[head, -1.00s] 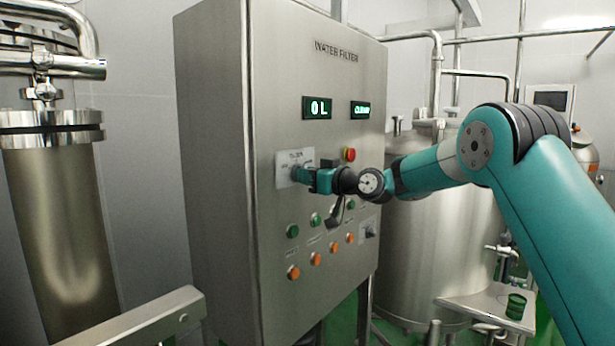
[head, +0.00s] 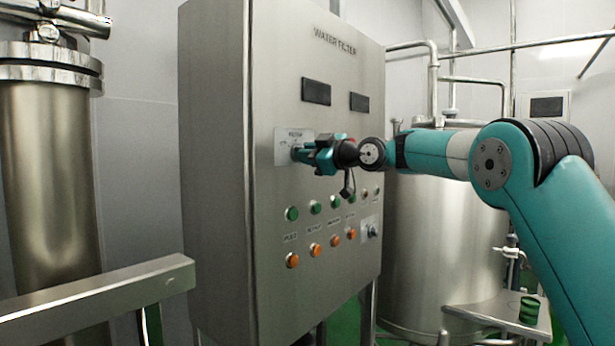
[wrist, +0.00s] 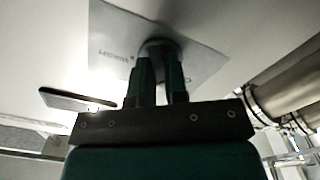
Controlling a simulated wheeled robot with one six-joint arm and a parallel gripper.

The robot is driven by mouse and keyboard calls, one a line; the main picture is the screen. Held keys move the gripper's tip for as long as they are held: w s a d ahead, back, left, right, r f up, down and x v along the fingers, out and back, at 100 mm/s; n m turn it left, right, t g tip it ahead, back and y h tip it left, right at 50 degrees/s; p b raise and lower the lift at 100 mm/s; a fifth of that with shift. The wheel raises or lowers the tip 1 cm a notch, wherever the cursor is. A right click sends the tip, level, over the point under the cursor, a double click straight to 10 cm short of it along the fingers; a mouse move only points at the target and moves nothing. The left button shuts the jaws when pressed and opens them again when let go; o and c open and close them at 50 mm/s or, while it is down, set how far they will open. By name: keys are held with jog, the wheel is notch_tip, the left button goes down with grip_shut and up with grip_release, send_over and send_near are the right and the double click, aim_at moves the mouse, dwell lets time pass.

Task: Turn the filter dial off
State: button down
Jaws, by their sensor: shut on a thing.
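The filter dial (wrist: 157,46) is a dark round knob on a pale label plate, mostly hidden behind my fingers. The label plate (head: 283,146) is on the upper left of the front of the steel water filter cabinet (head: 215,230). My gripper (head: 298,154) reaches in from the right and is shut on the dial. In the wrist view both fingers (wrist: 158,72) close on the knob from either side. The dial's pointer is hidden, so its setting cannot be read. Both cabinet displays, the left one (head: 316,91) and the right one (head: 360,102), are dark.
Below the dial are green buttons (head: 292,214) and orange buttons (head: 293,260). Another dial (head: 373,230) is at the lower right. A steel tank (head: 430,270) stands behind my arm. A steel rail (head: 100,300) crosses the lower left.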

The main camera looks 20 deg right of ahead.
jog(key=n+b, duration=0.4)
jog(key=shift+n, duration=0.4)
dwell(0.4)
jog(key=c, duration=1.1)
grip_release()
jog(key=shift+c, duration=0.2)
jog(key=shift+s, duration=0.1)
jog(key=b+v, duration=0.7)
jog(key=v, duration=1)
